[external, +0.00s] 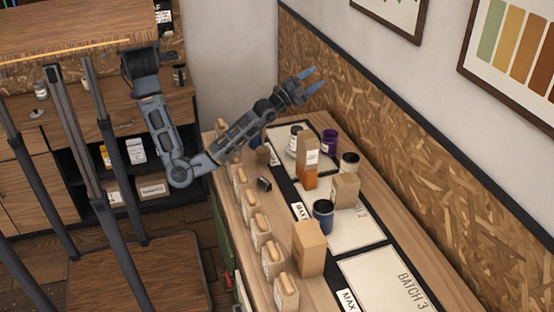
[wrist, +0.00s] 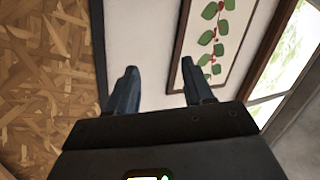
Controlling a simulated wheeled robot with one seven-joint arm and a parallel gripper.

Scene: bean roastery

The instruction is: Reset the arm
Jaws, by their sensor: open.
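My arm reaches from its column on the left out over the far end of the wooden counter (external: 393,297). My gripper (external: 314,80) is raised well above the counter near the chipboard wall panel. Its two blue-tipped fingers are apart with nothing between them. In the wrist view my gripper (wrist: 160,88) also shows spread fingers, with only white wall and a framed picture behind them. No counter object touches the gripper.
Below stand a purple jar (external: 329,142), an orange-brown box (external: 306,176), a dark blue cup (external: 323,212), cardboard boxes (external: 309,248) and several wooden-topped dispensers (external: 286,292) along the counter's front. Chipboard panelling (external: 400,140) and framed pictures (external: 510,60) line the wall.

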